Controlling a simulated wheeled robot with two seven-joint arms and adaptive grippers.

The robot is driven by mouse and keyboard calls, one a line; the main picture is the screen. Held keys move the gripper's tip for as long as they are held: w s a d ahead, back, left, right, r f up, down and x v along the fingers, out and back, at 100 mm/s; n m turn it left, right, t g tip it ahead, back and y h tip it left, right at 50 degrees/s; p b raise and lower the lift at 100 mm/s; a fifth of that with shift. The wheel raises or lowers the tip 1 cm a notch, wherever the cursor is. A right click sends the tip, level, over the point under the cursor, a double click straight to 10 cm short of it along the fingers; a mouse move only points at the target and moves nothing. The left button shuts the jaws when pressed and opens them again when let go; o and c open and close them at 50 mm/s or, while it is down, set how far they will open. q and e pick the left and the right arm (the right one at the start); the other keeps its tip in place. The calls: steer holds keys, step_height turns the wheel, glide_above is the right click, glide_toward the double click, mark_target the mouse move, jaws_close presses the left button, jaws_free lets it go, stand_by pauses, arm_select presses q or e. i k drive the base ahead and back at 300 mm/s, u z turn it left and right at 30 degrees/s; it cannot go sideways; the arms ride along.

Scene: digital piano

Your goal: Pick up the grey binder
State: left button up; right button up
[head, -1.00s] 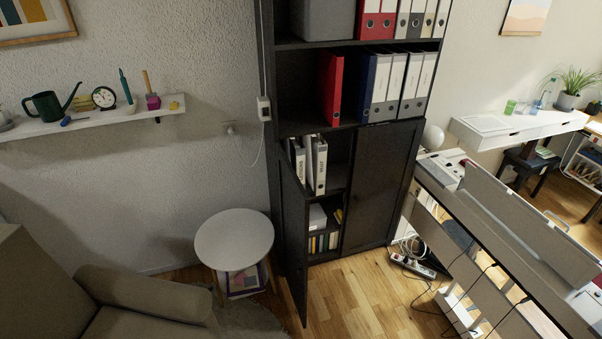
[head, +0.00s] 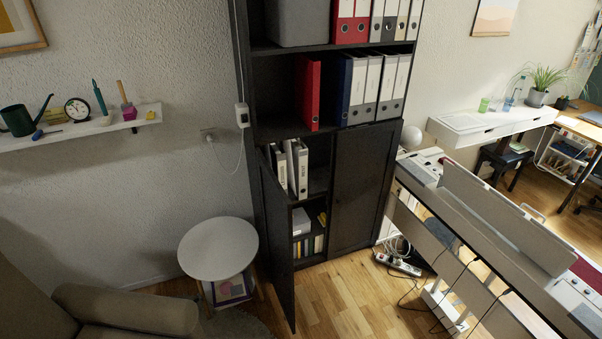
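Several white-and-grey binders (head: 374,88) stand upright on the middle open shelf of the tall black cabinet (head: 366,192). A dark blue binder (head: 343,88) stands directly to their left, and a red binder (head: 308,93) stands further left. More white-and-grey binders (head: 298,168) stand in the lower compartment, behind the open left door (head: 277,240). On the upper shelf, red binders (head: 345,22) stand beside pale and grey ones (head: 391,20). I cannot tell which one is the task's grey binder. Neither of my grippers shows in the head view.
A round white side table (head: 218,247) stands left of the cabinet, beside a sofa (head: 130,308). The open door juts out over the wooden floor (head: 340,295). A digital piano (head: 500,225) stands at the right, with cables and a power strip (head: 397,264) on the floor.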

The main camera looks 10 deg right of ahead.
mark_target(276, 154)
steer(key=u, duration=0.05)
steer(key=k, duration=0.55)
steer(key=z, duration=0.6)
steer(key=i, duration=1.85)
steer(key=u, duration=0.5)
